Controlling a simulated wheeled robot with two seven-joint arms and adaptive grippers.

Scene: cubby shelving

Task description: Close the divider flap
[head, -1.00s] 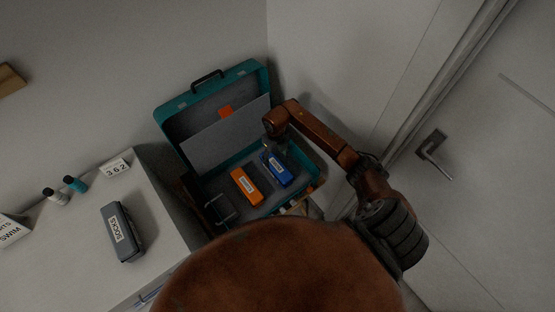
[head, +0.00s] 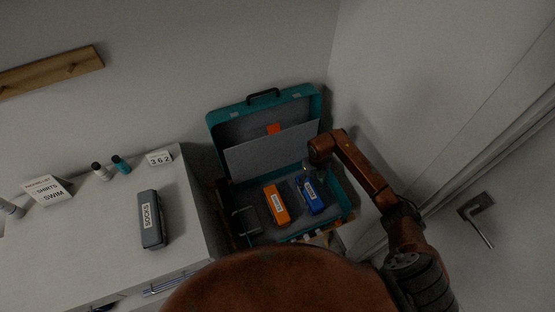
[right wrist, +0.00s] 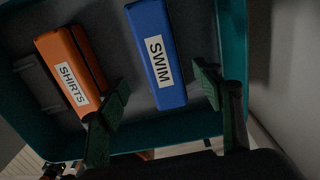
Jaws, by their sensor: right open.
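An open teal suitcase (head: 217,138) stands in the corner with its lid raised. The divider flap, a grey panel (head: 270,150), is up and leans along the inside of the lid. An orange tab (head: 273,129) shows above its top edge. In the base lie an orange pouch labelled SHIRTS (right wrist: 64,68) and a blue pouch labelled SWIM (right wrist: 155,50). My right gripper (head: 310,168) is above the blue pouch, near the flap's lower right corner. In the right wrist view its two fingers (right wrist: 160,92) are spread and hold nothing. My left gripper is not visible.
A white cabinet (head: 100,225) stands left of the suitcase with a grey SOCKS pouch (head: 153,220), small bottles (head: 120,163), a 362 block (head: 159,159) and a SHIRTS/SWIM sign (head: 48,190). A wall is close on the right, then a door with a handle (head: 478,215).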

